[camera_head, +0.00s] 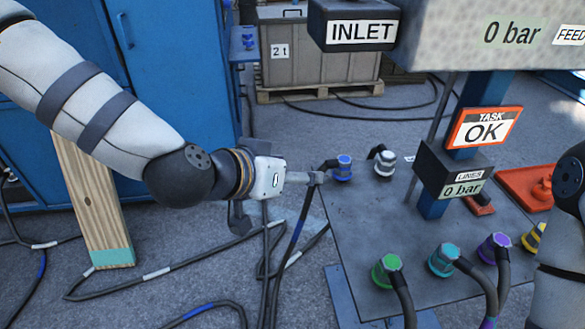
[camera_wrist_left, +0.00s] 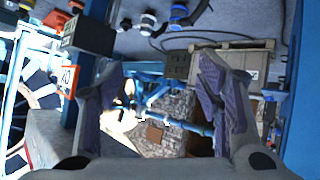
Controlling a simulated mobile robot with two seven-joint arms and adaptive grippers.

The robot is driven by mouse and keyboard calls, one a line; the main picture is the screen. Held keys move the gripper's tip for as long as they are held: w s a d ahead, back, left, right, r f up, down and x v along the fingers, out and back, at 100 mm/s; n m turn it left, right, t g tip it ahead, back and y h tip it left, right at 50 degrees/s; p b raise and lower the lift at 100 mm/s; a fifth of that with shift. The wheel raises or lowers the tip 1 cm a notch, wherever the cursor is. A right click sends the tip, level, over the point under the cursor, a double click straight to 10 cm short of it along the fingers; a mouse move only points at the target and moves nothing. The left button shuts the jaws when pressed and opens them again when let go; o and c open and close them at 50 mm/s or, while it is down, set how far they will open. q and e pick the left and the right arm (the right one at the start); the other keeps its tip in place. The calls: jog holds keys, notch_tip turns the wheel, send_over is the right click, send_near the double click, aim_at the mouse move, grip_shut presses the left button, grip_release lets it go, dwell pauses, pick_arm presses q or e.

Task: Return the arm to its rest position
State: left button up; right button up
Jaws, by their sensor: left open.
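My left arm comes in from the left in the head view. Its gripper (camera_head: 282,198) is beside the left edge of the grey panel, near the blue connector (camera_head: 343,168). One finger points right, close to the cable at that connector; I cannot tell whether they touch. In the left wrist view the two fingers of the gripper (camera_wrist_left: 160,95) stand wide apart with nothing held between them. My right arm (camera_head: 570,230) shows only in part at the right edge of the head view; its gripper is out of the picture.
The grey panel (camera_head: 370,230) also bears white (camera_head: 384,163), green (camera_head: 386,271), cyan (camera_head: 444,260) and purple (camera_head: 493,248) connectors. A sign (camera_head: 485,128) reads "TASK OK". A wooden post (camera_head: 95,205) stands beneath my left arm. Cables lie on the floor.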

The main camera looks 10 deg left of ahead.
pick_arm(q)
jog(key=s+a+f+n+g+y, duration=0.1)
jog(key=s+f+g, duration=0.1)
jog(key=s+f, duration=0.4)
jog(key=s+a+f+g, duration=0.1)
jog(key=s+f+g, duration=0.15)
jog(key=f, duration=0.55)
jog(key=s+a+f+g+y, duration=0.1)
jog(key=s+a+f+g, duration=0.1)
jog(key=s, duration=0.6)
jog(key=s+a+f+n+g+y, duration=0.1)
jog(key=s+a+f+g, duration=0.1)
jog(key=s+a+f, duration=0.3)
jog(key=s+a+f+n+g+y, duration=0.1)
jog(key=s+a+f, duration=0.3)
jog(key=s, duration=0.7)
jog(key=shift+s+f+g+y, duration=0.25)
jog(key=shift+f+g+y, duration=0.15)
jog(key=shift+f+g, duration=0.35)
jog(key=shift+r, duration=0.1)
